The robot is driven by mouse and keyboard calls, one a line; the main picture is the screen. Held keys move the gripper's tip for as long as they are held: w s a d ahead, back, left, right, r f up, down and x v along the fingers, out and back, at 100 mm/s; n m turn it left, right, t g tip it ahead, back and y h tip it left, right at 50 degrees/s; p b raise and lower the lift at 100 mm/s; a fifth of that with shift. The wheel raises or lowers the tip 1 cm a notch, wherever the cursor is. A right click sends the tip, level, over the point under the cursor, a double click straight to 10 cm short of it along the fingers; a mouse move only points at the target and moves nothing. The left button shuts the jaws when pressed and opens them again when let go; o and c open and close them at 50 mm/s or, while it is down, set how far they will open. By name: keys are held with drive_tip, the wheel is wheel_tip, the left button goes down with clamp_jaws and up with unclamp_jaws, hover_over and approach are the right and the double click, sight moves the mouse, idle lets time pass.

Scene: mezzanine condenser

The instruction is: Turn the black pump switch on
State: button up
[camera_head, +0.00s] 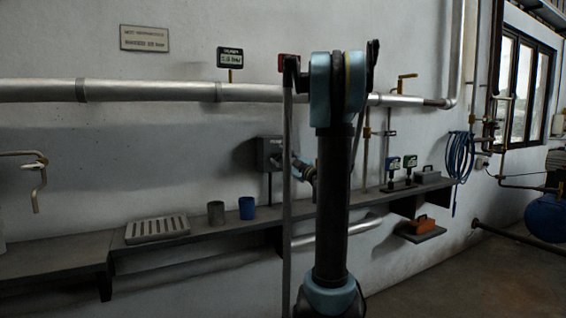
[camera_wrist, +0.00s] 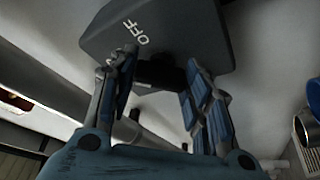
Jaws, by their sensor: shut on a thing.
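The grey pump switch box (camera_head: 269,152) is on the wall above the shelf in the head view. In the wrist view the box (camera_wrist: 165,28) fills the top, with white "OFF" lettering on its face. The black switch knob (camera_wrist: 158,72) projects from the box between my fingers. My gripper (camera_wrist: 153,70) is shut on the knob, with one finger on each side. In the head view my gripper (camera_head: 299,168) is at the right side of the box, and my arm partly hides it. Fingers cover parts of the knob, so its exact angle is hard to tell.
A long shelf (camera_head: 80,258) runs below with a slotted tray (camera_head: 157,228), a grey cup (camera_head: 215,212) and a blue cup (camera_head: 247,208). A silver pipe (camera_head: 150,91) crosses above. A blue hose (camera_head: 459,157) hangs at the right.

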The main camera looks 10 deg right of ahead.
drive_tip(key=shift+n+g, duration=0.5)
drive_tip(key=shift+n, duration=1.2)
drive_tip(key=o, duration=1.1)
drive_tip(key=shift+c, duration=0.2)
drive_tip(key=shift+s, duration=0.1)
drive_tip(key=v, duration=1.1)
drive_tip(key=shift+s+d+f, duration=0.15)
drive_tip(key=shift+d, duration=0.25)
